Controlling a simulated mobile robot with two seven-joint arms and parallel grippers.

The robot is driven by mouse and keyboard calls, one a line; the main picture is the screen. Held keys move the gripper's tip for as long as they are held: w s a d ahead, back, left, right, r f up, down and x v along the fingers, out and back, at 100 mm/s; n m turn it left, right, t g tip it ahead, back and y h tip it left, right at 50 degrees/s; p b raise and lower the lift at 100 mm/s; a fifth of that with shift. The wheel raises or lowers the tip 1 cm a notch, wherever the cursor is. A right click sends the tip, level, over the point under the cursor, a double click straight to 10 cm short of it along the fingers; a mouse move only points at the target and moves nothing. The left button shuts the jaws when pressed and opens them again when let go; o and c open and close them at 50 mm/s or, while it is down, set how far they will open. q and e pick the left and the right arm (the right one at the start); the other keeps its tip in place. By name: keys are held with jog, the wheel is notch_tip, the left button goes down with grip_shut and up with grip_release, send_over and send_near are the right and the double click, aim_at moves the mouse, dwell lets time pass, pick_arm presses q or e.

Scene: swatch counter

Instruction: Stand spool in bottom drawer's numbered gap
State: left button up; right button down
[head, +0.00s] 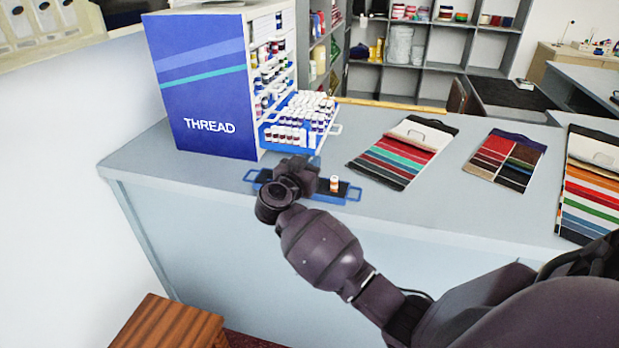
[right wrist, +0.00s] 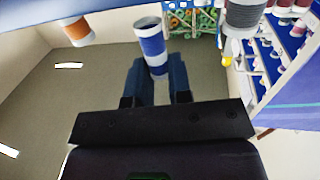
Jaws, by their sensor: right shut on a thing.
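My right gripper (head: 306,172) is over the small dark tray in the head view. In the right wrist view its fingers (right wrist: 158,82) are shut on a blue-and-white spool (right wrist: 151,42). The gripper mostly hides this spool in the head view. The thread cabinet (head: 205,100) stands at the left of the counter. Its bottom drawer (head: 268,141) is pulled out, with rows of spools in it, just behind my gripper. The gap and any numbers are too small to make out. My left gripper is not in view.
An orange-and-white spool (head: 334,184) stands on the blue-handled tray (head: 353,193); it also shows in the right wrist view (right wrist: 77,31). Swatch cards (head: 402,153) lie to the right. The counter front (head: 200,190) is clear. A wooden stool (head: 172,325) stands below.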

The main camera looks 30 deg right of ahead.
jog(key=shift+f+p, duration=0.35)
jog(key=shift+f, duration=1.5)
jog(key=shift+f, duration=0.2)
jog(key=c, duration=1.1)
grip_release()
jog(key=shift+o, duration=0.2)
